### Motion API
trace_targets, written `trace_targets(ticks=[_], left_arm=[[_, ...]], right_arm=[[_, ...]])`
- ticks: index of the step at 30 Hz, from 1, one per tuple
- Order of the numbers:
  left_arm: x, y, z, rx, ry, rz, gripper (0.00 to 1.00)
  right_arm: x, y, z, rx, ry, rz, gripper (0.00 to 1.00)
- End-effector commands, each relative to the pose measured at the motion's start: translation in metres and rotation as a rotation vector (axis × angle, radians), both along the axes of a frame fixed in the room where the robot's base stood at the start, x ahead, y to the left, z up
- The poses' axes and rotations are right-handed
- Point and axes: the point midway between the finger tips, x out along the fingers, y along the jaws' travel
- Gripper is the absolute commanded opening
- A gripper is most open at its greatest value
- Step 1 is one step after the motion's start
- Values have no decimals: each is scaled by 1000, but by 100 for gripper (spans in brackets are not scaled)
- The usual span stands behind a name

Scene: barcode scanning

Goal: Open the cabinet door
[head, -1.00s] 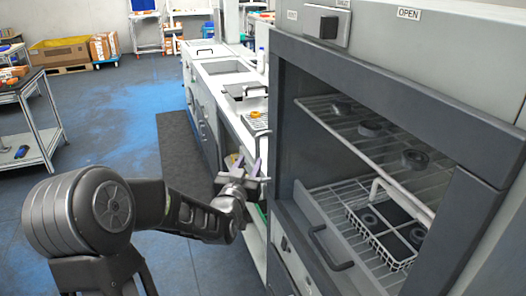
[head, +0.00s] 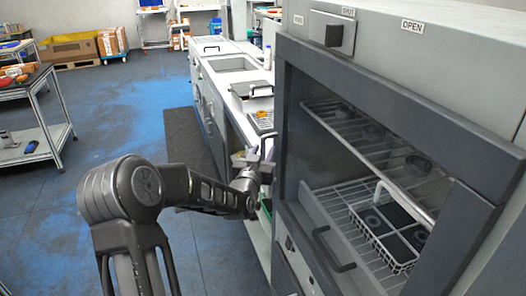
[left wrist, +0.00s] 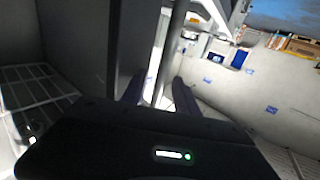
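The grey cabinet (head: 432,102) stands at the right of the head view. Its dark-framed front has a large window or opening, with wire racks behind it; I cannot tell whether glass covers it. My left gripper (head: 262,156) is just left of the cabinet's left front edge, about halfway up. My right gripper is not in view.
A wire basket (head: 396,262) with dark round items sits low inside the cabinet. A black handle (head: 330,250) is on the lower front. A white counter with a sink (head: 226,64) runs behind. A trolley (head: 38,112) stands at left. The blue-grey floor between is clear.

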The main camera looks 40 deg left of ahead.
Motion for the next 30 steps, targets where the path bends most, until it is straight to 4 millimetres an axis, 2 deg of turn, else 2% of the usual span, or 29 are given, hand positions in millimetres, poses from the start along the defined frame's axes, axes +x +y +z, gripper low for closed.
trace_targets(ticks=[3,16,30], left_arm=[[0,0,0,0,0,0,35],[0,0,0,0,0,0,0],[0,0,0,0,-1,0,0]], right_arm=[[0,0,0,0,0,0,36],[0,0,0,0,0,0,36],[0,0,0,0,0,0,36]])
